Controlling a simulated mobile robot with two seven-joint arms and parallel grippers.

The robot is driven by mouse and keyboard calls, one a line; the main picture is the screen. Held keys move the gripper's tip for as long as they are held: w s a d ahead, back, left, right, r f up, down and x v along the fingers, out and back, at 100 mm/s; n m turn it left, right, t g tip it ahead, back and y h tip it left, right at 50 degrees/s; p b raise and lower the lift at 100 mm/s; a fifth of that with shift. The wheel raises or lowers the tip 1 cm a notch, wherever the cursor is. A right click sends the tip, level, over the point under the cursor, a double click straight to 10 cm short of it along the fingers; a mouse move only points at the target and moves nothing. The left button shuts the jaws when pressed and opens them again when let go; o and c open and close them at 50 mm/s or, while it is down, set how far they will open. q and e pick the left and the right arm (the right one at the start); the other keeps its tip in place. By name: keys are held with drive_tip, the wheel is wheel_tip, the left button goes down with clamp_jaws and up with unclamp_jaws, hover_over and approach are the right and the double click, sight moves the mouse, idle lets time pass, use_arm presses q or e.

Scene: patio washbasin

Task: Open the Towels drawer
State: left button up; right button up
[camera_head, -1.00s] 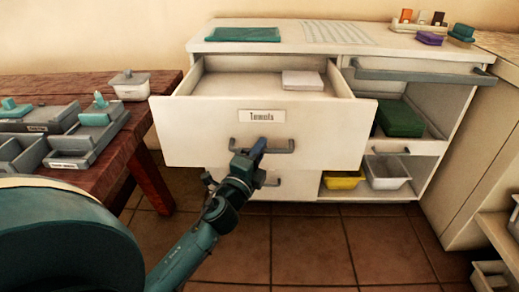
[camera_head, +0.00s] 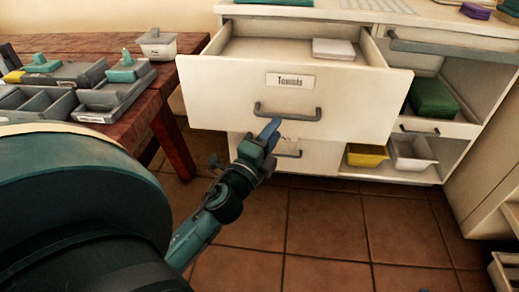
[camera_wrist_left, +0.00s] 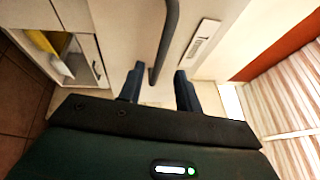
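The Towels drawer (camera_head: 220,95) is pulled out of the white cabinet, with its open top and inside floor visible. Its front carries a "Towels" label (camera_head: 290,80) and a grey bar handle (camera_head: 288,114). A folded white cloth (camera_head: 333,49) lies inside toward the back right. My right gripper is out of view.
A lower drawer (camera_head: 310,157) is closed beneath. To the right are open shelves with a green folded stack (camera_head: 432,98), a yellow bin (camera_head: 366,155) and a white bin (camera_head: 411,153). A wooden table (camera_head: 169,128) with grey trays stands left. The tiled floor in front is clear.

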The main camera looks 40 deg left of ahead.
use_arm(q)
drive_tip(key=b+v, duration=0.2)
drive_tip(key=v, duration=0.4)
drive_tip(key=shift+s, duration=0.35)
